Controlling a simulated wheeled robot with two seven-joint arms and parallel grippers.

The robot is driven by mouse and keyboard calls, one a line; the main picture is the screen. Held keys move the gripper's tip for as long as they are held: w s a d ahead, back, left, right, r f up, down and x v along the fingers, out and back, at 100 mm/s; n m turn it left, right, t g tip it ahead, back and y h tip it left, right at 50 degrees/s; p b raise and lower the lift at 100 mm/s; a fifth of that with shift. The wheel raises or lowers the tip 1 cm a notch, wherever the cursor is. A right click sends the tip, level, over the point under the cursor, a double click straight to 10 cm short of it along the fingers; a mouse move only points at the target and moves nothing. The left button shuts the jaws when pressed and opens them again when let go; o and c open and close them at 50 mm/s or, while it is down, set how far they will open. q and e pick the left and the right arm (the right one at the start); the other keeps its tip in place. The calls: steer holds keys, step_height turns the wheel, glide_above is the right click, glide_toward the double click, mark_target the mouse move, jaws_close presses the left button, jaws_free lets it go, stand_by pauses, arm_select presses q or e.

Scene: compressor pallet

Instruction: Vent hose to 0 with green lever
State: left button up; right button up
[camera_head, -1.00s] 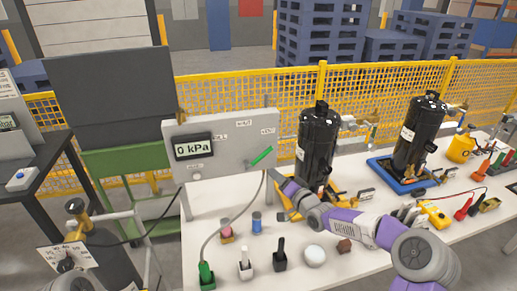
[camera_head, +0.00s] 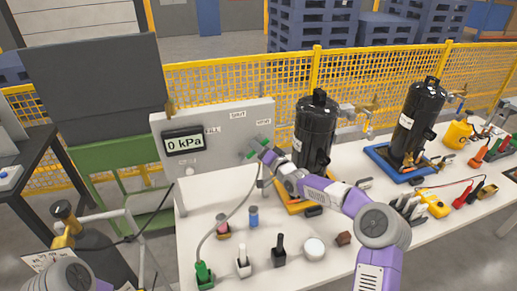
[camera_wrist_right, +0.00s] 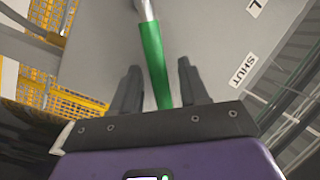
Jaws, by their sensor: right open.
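The grey panel (camera_head: 165,155) has a display (camera_head: 184,143) that reads 0 kPa. In the right wrist view the green lever (camera_wrist_right: 153,60) runs down between the two open fingers (camera_wrist_right: 158,88). I cannot tell whether they touch it. The grey hose (camera_head: 229,215) curves down from the panel to a green-topped fitting (camera_head: 203,273) on the table. My left gripper is not in view.
A black compressor (camera_head: 315,135) stands just right of the panel, close behind my right arm. Another compressor (camera_head: 411,125) stands on a blue tray farther right. Small fittings and a white round tub (camera_head: 314,248) sit at the table's front. A yellow mesh fence (camera_head: 235,80) runs behind.

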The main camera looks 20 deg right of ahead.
steer(key=shift+w+a, duration=0.1)
steer(key=shift+w, duration=0.15)
jaws_close()
